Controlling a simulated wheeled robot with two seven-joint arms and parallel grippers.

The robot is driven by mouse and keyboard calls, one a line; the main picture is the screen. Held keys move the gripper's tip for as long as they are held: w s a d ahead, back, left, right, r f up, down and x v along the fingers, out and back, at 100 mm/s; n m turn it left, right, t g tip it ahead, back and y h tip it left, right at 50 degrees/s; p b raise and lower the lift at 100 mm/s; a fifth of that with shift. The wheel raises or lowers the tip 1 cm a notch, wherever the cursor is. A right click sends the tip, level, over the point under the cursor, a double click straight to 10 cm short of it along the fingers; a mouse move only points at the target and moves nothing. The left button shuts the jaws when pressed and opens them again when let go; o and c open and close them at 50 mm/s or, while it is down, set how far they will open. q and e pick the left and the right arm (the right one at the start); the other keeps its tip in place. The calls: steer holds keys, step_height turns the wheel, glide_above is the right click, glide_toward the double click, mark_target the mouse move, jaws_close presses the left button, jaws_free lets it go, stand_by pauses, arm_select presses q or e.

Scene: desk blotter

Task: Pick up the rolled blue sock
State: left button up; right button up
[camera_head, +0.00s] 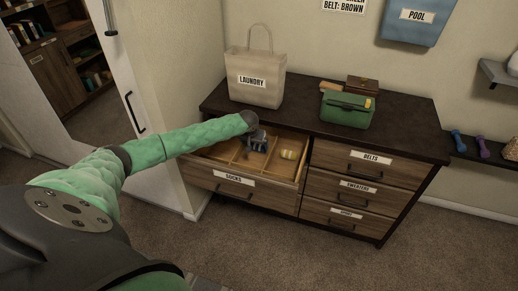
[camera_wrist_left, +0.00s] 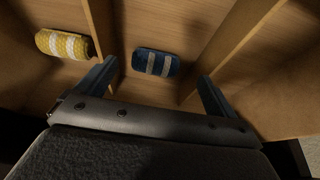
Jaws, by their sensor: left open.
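The rolled blue sock (camera_wrist_left: 156,63), with pale stripes, lies in a compartment of the open wooden drawer (camera_head: 275,193) labelled SOCKS. In the left wrist view it sits between wooden dividers, just beyond my left gripper (camera_wrist_left: 158,72). That gripper's two fingers are apart, one to each side of the sock in the picture, with nothing held. In the head view my left gripper (camera_head: 256,145) points down over the drawer and hides most or all of the blue sock. My right gripper is not in view.
A yellow and white rolled sock (camera_wrist_left: 62,44) lies in a neighbouring compartment; it also shows in the head view (camera_head: 289,154). Thin dividers (camera_wrist_left: 215,45) stand close beside the fingers. A laundry bag (camera_head: 255,80) and a green box (camera_head: 347,109) stand on the dresser top.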

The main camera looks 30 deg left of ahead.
mark_target(257, 149)
arm_select(q)
steer(key=shift+w+f, duration=0.35)
steer(key=shift+f, duration=0.3)
steer(key=p+x, duration=0.1)
steer(key=x, duration=0.2)
steer(key=shift+w+f, duration=0.25)
steer(key=shift+f, duration=0.05)
steer(key=shift+w+f, duration=0.1)
steer(key=shift+f, duration=0.35)
steer(key=c, duration=1)
steer(key=shift+c, duration=0.2)
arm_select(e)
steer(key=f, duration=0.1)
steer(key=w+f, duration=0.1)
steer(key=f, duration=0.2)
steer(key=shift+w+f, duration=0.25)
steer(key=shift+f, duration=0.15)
arm_select(q)
steer(key=shift+r, duration=0.15)
